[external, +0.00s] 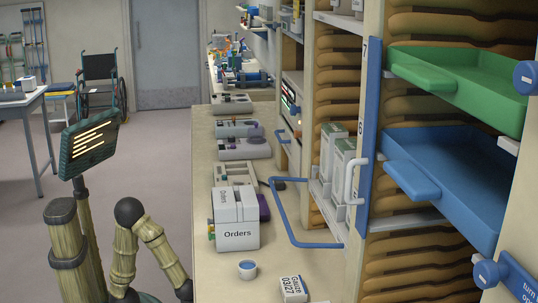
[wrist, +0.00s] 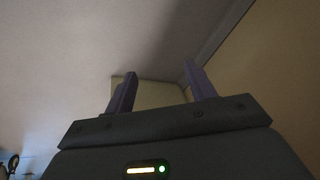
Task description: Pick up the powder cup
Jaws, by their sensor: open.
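A small white cup with a blue inside (external: 247,269), which looks like the powder cup, stands upright on the beige counter (external: 213,170) near the bottom of the external view. My gripper (wrist: 160,88) shows in the wrist view with its two dark purple fingers apart and nothing between them. The wrist view faces the ceiling and upper walls, and the cup is not in it. In the external view my arm is at the lower left, beside the counter, and its gripper cannot be made out.
A white Orders box (external: 236,217) stands behind the cup. A white Gauze box (external: 293,288) is to its right. A blue rail handle (external: 290,226) juts from the shelving. Green (external: 465,80) and blue (external: 470,185) trays stick out at right.

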